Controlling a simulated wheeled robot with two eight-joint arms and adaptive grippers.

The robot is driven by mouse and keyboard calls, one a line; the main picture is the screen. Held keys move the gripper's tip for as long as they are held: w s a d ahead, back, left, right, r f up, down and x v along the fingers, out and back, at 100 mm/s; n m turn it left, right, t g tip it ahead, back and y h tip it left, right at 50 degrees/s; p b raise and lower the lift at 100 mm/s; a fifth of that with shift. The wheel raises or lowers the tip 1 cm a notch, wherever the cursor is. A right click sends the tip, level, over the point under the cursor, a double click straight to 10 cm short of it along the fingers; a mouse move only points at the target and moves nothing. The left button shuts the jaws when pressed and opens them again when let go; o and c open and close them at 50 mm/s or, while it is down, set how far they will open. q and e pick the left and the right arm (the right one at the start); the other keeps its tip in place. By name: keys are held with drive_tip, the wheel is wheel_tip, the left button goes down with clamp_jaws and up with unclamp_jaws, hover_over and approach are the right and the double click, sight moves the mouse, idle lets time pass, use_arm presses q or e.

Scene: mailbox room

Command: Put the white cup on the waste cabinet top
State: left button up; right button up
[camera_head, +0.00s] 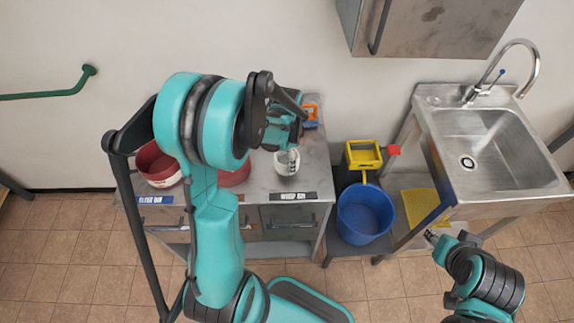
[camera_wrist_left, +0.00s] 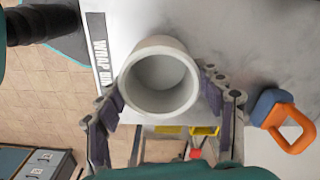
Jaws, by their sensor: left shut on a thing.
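The white cup (camera_head: 287,161) is at the right part of a grey metal counter (camera_head: 317,178) with drawers, and I look down into its empty mouth in the left wrist view (camera_wrist_left: 160,80). My left gripper (camera_head: 287,146) is shut on the cup, one finger on each side of it. I cannot tell whether the cup touches the counter top. My right gripper (camera_head: 434,237) is at the lower right, away from the cup, and too small to read. No label that I can read names a waste cabinet.
Red pots (camera_head: 158,168) stand on the counter's left, partly behind my left arm. An orange and blue object (camera_wrist_left: 284,118) lies near the cup. A blue bucket (camera_head: 364,214), a yellow wringer (camera_head: 363,153) and a steel sink (camera_head: 487,148) are to the right. A wall cabinet (camera_head: 428,24) hangs above.

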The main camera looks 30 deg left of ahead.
use_arm(q)
drive_tip(key=shift+f+b, duration=0.55)
drive_tip(key=shift+f, duration=1.35)
drive_tip(key=shift+f+b, duration=0.2)
drive_tip(key=shift+b, duration=0.1)
drive_tip(key=o, duration=0.9)
drive_tip(key=shift+r, duration=0.15)
